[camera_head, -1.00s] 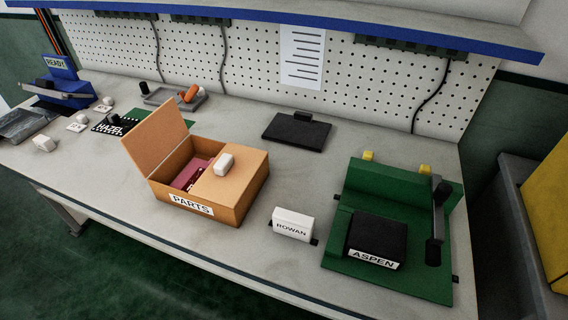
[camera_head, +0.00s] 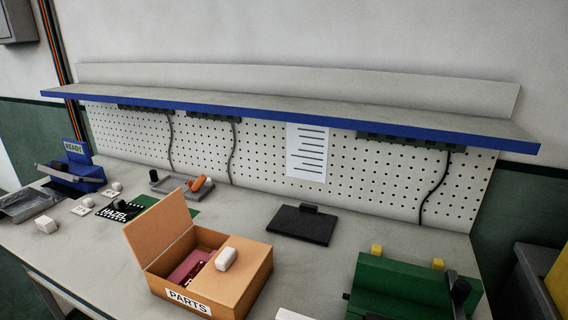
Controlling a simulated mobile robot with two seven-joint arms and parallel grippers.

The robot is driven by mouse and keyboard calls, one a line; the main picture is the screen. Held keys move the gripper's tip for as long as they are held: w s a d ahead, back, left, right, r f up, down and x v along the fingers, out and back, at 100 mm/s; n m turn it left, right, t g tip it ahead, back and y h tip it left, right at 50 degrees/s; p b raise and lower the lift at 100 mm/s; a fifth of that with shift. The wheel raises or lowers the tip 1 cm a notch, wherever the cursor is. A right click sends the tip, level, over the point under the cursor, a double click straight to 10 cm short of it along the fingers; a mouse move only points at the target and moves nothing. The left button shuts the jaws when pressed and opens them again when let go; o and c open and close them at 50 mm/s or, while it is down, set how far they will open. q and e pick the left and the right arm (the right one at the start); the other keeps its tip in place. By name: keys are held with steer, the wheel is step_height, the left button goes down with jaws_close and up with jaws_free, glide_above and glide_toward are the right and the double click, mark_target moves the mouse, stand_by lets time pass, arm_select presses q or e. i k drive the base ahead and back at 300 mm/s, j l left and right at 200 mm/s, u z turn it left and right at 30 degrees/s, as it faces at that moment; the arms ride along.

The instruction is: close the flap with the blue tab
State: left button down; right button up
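A cardboard box labelled PARTS (camera_head: 187,301) stands on the workbench, at the bottom middle-left of the head view. Its left flap (camera_head: 160,228) stands open, tilted up and outward. The right side of its top is covered by a flat panel (camera_head: 246,262) with a white block (camera_head: 226,259) lying on it. A reddish item (camera_head: 189,267) shows inside the opening. I see no blue tab on the box from this side. Neither of my grippers is in view.
A black flat pad (camera_head: 296,227) lies right of the box, and a green fixture (camera_head: 395,280) is at the lower right, partly cut off. A grey tray (camera_head: 168,184) is behind the box. A blue-edged shelf (camera_head: 300,119) overhangs the pegboard. A blue READY stand (camera_head: 77,158) is far left.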

mark_target(147, 235)
steer(key=j+z, duration=0.1)
steer(key=z, duration=0.45)
steer(key=j+z, duration=0.35)
steer(key=j, duration=0.3)
steer(key=j+z, duration=0.35)
steer(key=j, duration=0.35)
steer(key=j+z, duration=0.35)
steer(key=j, duration=0.3)
steer(key=k+j, duration=0.1)
steer(key=j, duration=0.35)
steer(key=k+j, duration=0.1)
steer(key=j, duration=0.3)
steer(key=k+j, duration=0.1)
steer(key=j, duration=0.35)
steer(key=k+j, duration=0.1)
steer(key=j, duration=0.3)
steer(key=k+l, duration=0.3)
steer(key=k, duration=0.15)
steer(key=z, duration=0.05)
